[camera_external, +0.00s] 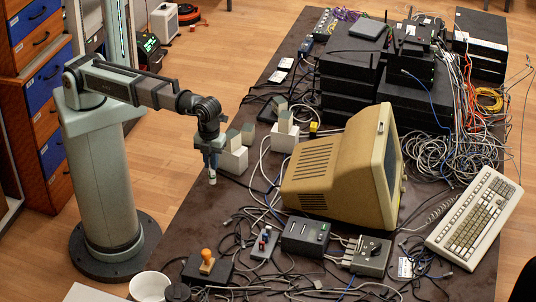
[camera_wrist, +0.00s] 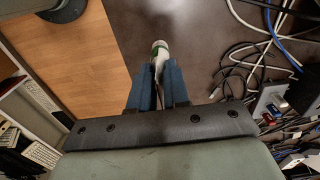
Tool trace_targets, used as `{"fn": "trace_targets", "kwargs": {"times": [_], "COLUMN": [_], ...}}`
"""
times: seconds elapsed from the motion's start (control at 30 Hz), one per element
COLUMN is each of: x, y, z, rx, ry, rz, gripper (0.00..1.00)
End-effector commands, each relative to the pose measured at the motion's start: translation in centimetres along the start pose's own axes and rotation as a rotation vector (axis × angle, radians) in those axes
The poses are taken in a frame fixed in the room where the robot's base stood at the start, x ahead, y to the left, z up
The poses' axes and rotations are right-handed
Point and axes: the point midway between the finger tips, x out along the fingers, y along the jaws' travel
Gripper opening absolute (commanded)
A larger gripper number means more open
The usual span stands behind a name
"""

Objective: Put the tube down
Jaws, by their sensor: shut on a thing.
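My gripper (camera_external: 211,166) is shut on the tube and points down over the left part of the dark table (camera_external: 187,228). In the wrist view, the blue fingers (camera_wrist: 158,82) press on both sides of the tube and hide its near part. The tube hangs roughly upright in the external view. I cannot tell how far its lower end is from the table.
Pale blocks (camera_external: 233,158) stand just behind my gripper. A beige monitor (camera_external: 312,172) and loose cables lie to the right. A black box with an orange knob (camera_external: 207,262) and a white bucket (camera_external: 150,287) are in front. Bare tabletop lies near the left edge.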

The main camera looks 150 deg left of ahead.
Motion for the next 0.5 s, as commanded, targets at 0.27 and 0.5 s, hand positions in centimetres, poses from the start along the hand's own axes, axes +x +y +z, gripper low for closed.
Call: {"fn": "trace_targets", "kwargs": {"times": [0.27, 0.5], "x": [2.2, 3.9], "y": [0.1, 0.0], "z": [0.0, 0.0], "rx": [-0.001, -0.001], "ry": [-0.001, 0.0], "rz": [0.001, 0.0], "gripper": [0.0, 0.0]}}
